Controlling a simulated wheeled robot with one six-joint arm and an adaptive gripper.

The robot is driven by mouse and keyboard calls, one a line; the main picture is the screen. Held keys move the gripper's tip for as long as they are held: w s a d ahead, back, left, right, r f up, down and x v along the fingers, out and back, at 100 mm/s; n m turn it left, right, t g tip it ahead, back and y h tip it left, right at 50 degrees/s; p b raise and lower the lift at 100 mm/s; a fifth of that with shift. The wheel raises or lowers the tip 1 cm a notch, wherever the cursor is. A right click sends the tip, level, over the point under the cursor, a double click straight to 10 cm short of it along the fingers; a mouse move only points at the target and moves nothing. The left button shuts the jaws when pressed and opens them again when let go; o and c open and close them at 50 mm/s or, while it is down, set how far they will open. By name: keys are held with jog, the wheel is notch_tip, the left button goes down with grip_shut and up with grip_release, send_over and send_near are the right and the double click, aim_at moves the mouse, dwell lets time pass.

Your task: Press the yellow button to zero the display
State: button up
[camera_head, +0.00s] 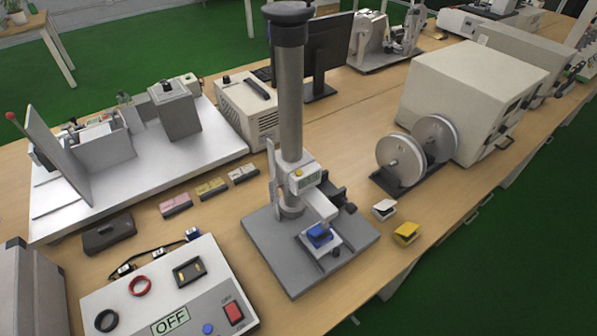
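A measuring stand with a thick grey column (289,95) rises from a flat grey base (275,262) in the middle of the table. A small head on the column carries a pale display panel (306,181); its reading is too small to make out. The small yellow button (298,172) sits at the upper left of this panel and is unobstructed. Below the head, a blue block (319,234) rests on a small light stage above the base. My gripper is not in view.
A white control box (215,300) marked OFF, with a red switch, stands at front left. Small pink, olive and grey blocks lie left of the stand. White and yellow clips (406,233) and a two-spool holder (400,160) are at right. Bare wood (345,115) shows behind.

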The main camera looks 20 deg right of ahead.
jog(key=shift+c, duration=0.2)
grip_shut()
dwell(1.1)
